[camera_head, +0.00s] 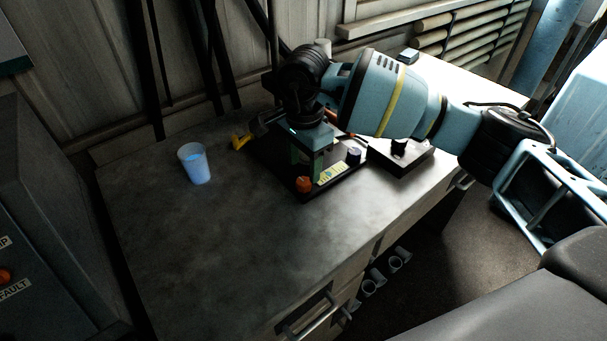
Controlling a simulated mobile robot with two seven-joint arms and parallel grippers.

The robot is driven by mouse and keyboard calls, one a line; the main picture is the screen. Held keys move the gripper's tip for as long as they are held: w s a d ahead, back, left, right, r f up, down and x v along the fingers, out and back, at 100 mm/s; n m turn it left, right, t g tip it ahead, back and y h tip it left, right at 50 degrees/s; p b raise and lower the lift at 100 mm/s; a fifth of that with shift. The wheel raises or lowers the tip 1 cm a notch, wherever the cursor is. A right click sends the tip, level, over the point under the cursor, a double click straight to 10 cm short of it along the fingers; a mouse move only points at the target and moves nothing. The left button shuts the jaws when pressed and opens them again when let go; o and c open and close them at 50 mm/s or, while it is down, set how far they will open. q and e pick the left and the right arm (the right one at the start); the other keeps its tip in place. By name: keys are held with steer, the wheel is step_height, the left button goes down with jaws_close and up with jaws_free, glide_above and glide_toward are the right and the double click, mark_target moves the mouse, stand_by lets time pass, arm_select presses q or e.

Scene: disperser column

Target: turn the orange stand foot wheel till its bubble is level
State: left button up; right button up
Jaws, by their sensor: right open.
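The orange stand foot wheel (304,184) sits at the near corner of the dark stand base (345,186) on the bench. My right gripper (307,168) points down just behind and above the wheel, with its fingers apart. I cannot tell whether a finger touches the wheel. A purple-grey knob (354,154) is at the base's right corner, and a yellow part (241,142) is at its left. A pale yellow marked plate (330,174) lies on the base beside the orange wheel. I cannot make out the bubble. My right wrist hides much of the stand. My left gripper is not in view.
A cup with blue contents (195,165) stands left of the stand. A black device (400,156) is close on its right. The wall and dark uprights are behind.

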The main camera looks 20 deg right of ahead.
mark_target(303, 181)
steer(key=shift+f, duration=2.2)
steer(key=c, duration=1)
